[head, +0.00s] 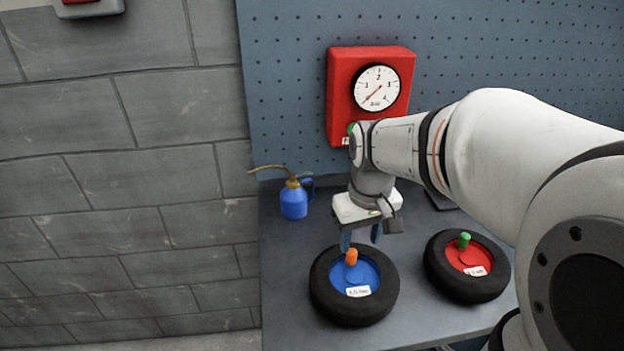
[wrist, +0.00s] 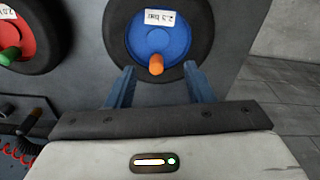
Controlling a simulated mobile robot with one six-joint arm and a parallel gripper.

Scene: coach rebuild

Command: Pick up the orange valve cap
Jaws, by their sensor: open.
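The orange valve cap (head: 351,256) stands up from the blue hub (head: 367,273) of the left black tyre (head: 325,299). In the wrist view the orange cap (wrist: 156,65) shows just beyond and between the fingertips. My gripper (head: 360,240) is open and empty, its two blue fingers pointing down above the cap. It also shows in the wrist view (wrist: 158,75), with one finger on each side of the cap's line. The fingers look apart from the cap; the exact height gap is hard to tell.
A second tyre with a red hub (head: 480,254) and a green cap (head: 464,240) lies to the right. A blue oil can (head: 294,202) stands at the back left of the bench. A red gauge box (head: 340,80) is on the pegboard behind my arm.

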